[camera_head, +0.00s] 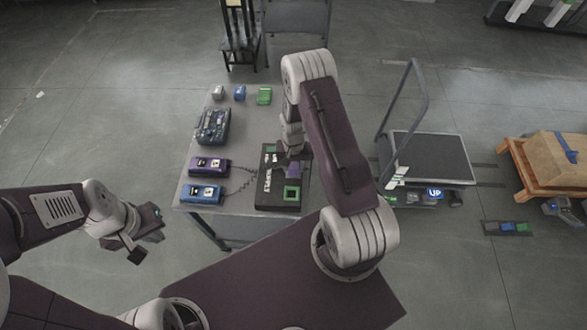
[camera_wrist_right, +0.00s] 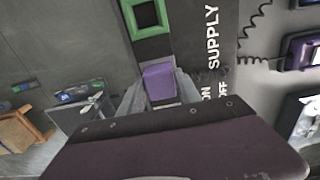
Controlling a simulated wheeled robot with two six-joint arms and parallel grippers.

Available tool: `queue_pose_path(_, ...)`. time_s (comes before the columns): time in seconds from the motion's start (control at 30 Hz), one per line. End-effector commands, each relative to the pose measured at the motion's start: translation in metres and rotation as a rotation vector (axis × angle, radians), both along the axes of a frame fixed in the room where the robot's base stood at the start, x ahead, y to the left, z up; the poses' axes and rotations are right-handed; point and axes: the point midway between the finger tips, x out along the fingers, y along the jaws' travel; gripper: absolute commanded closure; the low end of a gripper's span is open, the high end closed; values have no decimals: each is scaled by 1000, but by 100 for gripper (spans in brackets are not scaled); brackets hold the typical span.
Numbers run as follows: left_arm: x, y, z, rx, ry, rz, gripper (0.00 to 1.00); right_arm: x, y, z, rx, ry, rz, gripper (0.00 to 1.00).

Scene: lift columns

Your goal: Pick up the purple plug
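The purple plug (camera_head: 292,172) is at the black supply box (camera_head: 268,196) on the table, near a green-framed square socket (camera_head: 291,194). My right gripper (camera_head: 291,158) reaches down over the box from above. In the right wrist view the purple plug (camera_wrist_right: 158,82) lies between the two fingers of my right gripper (camera_wrist_right: 160,88), one close on each side. I cannot tell whether the fingers touch it. Its lower end is partly hidden by the gripper body. My left gripper (camera_head: 146,236) looks open and empty, left of the table.
A purple device (camera_head: 208,165) and a blue device (camera_head: 201,193) with coiled cords lie left of the box. A dark case (camera_head: 213,126) and small blocks (camera_head: 264,96) are behind them. A flat cart (camera_head: 432,158) and a wooden pallet (camera_head: 540,180) stand to the right.

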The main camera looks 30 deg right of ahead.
Motion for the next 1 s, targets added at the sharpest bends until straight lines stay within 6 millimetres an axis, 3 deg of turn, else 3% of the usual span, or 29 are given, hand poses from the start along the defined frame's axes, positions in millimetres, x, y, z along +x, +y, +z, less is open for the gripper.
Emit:
queue_pose_path(0.03, 0, 0, 0, 0, 0, 0, 100, 0, 0, 0, 0, 0, 0, 77)
queue_pose_path(0.1, 0, 0, 0, 0, 0, 0, 100, 0, 0, 0, 0, 0, 0, 97)
queue_pose_path(0.13, 0, 0, 0, 0, 0, 0, 100, 0, 0, 0, 0, 0, 0, 100)
queue_pose_path(0.47, 0, 0, -3, 0, 0, 0, 100, 1, 0, 5, 0, -2, 0, 100)
queue_pose_path(0.7, 0, 0, -17, 0, 0, 0, 100, 2, 0, 38, -1, -5, 0, 100)
queue_pose_path(1.0, 0, 0, -34, 0, 0, 0, 100, -70, 3, 80, 0, -2, -1, 100)
